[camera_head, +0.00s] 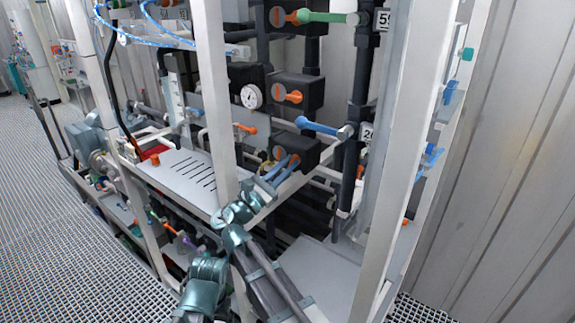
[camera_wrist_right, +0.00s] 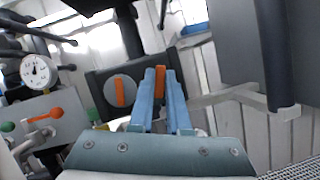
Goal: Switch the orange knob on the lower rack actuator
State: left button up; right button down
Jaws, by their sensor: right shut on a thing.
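The lower rack actuator (camera_head: 305,149) is a black box on the rack in the head view, below another similar box. It also shows in the right wrist view (camera_wrist_right: 98,88), with a round grey dial and an orange mark on its face. My right gripper (camera_head: 287,166) reaches up to its front from below. In the right wrist view, the blue fingers (camera_wrist_right: 156,76) are shut on the orange knob (camera_wrist_right: 161,78), which stands up between their tips. Fingers and knob partly hide the box front. My left gripper is not in view.
A second actuator (camera_head: 299,95) with an orange knob sits just above, beside a round gauge (camera_head: 251,96). A blue valve handle (camera_head: 317,126) is close above my gripper. Pale rack posts (camera_head: 213,80) stand left and right (camera_head: 398,160). Grated floor (camera_head: 60,240) lies at the left.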

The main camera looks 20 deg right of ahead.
jog(key=m+g, duration=0.1)
jog(key=m, duration=0.1)
jog(key=m+g+p, duration=0.1)
jog(key=m, duration=0.2)
jog(key=shift+w+r+g, duration=0.15)
jog(key=shift+r+g, duration=0.05)
jog(key=shift+g, duration=0.2)
jog(key=m+g+p, duration=0.1)
jog(key=m+p, duration=0.1)
jog(key=m, duration=0.2)
jog(key=shift+r+m+g, duration=0.1)
jog(key=shift+m+g, duration=0.2)
jog(key=shift+g, duration=0.1)
jog(key=shift+m+g+y+p, duration=0.45)
jog(key=shift+m+p, duration=0.75)
jog(key=shift+m, duration=0.45)
jog(key=shift+m+g+y+p, duration=0.4)
jog(key=shift+m+p, duration=0.75)
jog(key=shift+m, duration=0.5)
jog(key=shift+f, duration=0.2)
jog(key=c, duration=0.9)
grip_release()
jog(key=shift+f, duration=0.1)
